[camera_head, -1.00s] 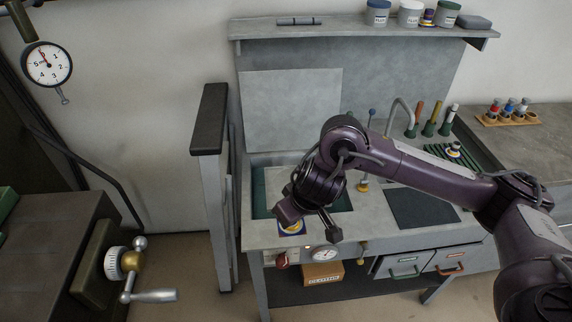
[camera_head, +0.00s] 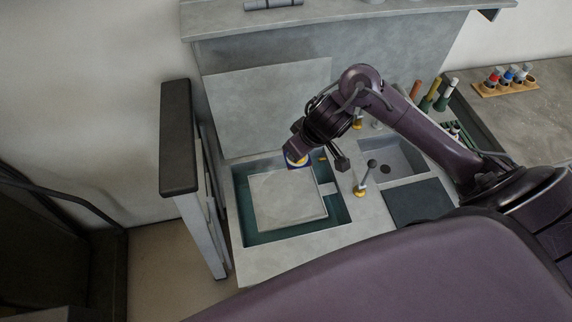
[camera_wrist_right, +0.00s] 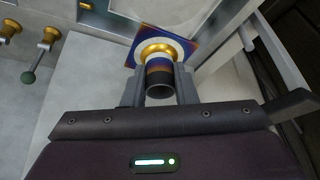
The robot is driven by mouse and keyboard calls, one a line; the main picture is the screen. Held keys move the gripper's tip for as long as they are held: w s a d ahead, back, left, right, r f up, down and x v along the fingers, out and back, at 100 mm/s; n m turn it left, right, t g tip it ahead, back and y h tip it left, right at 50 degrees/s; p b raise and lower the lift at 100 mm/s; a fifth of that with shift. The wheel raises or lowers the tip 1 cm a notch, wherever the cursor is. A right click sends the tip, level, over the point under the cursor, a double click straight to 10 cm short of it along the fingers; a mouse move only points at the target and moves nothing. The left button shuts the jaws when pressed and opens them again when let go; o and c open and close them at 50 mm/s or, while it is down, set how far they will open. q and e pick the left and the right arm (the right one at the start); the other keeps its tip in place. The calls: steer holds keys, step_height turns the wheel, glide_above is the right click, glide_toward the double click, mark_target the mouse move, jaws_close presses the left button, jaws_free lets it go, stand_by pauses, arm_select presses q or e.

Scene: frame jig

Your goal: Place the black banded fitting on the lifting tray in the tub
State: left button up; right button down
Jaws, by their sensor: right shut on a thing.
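The fitting has a dark banded cylinder, a gold ring and a square blue-and-white flange. My right gripper (camera_wrist_right: 158,88) is shut on its cylinder, seen in the right wrist view (camera_wrist_right: 159,80). In the head view the fitting's blue and yellow flange (camera_head: 298,161) shows below the right gripper, above the back part of the tub. The tub (camera_head: 247,232) is teal inside and sunk into the bench. The lifting tray (camera_head: 288,205) is a flat grey square in it, with its visible top bare. I cannot tell the fitting's height above it. My left gripper is out of view.
A lever with a dark knob and brass base (camera_head: 362,187) stands right of the tub. Beyond it are a grey basin (camera_head: 400,160) and a dark mat (camera_head: 418,204). A tall dark-topped post (camera_head: 180,140) stands left of the bench. A back panel rises behind the tub.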

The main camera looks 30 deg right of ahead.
mark_target(300, 163)
steer(key=f+b, duration=0.1)
steer(key=f, duration=0.1)
steer(key=s+f+b, duration=0.1)
steer(key=f, duration=0.1)
steer(key=shift+s+a+f, duration=0.1)
steer(key=shift+a+f, duration=0.1)
steer(key=shift+f, duration=0.15)
steer(key=f+b, duration=0.1)
steer(key=f, duration=0.2)
steer(key=f+b, duration=0.1)
steer(key=f, duration=0.2)
steer(key=f+b, duration=0.1)
steer(key=f, duration=0.2)
steer(key=shift+w+d+f, duration=0.15)
steer(key=shift+w+f, duration=0.1)
steer(key=shift+w, duration=0.05)
steer(key=shift+s+f+b, duration=0.1)
steer(key=shift+f+b, duration=0.25)
steer(key=shift+f, duration=0.2)
steer(key=shift+f+b, duration=0.45)
steer(key=shift+f, duration=1.4)
steer(key=shift+f, duration=0.15)
steer(key=c, duration=1.2)
jaws_free()
steer(key=shift+o, duration=0.2)
